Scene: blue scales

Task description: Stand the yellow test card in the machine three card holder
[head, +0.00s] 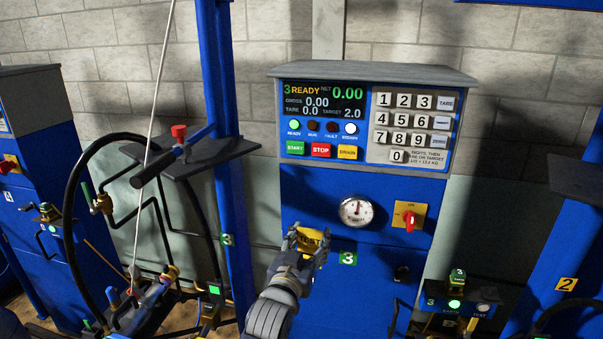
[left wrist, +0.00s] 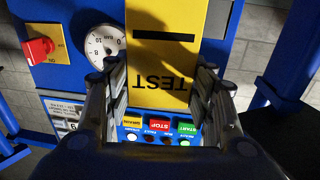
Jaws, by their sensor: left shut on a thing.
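The yellow test card (head: 312,239) is between the fingers of my left gripper (head: 306,246), in front of machine three's blue front panel. In the left wrist view the card (left wrist: 163,55) shows large and upside down, with the word TEST and a dark slot, between the two fingers of my left gripper (left wrist: 152,78). The gripper is shut on it. Machine three (head: 335,205) has a lit display reading 3 READY. I cannot pick out its card holder for certain. My right gripper is out of view.
A pressure gauge (head: 356,211) and a red rotary switch (head: 409,218) are on the panel right of the card. A small box with a green light (head: 455,304) stands lower right. A blue post (head: 228,150) and hoses are on the left.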

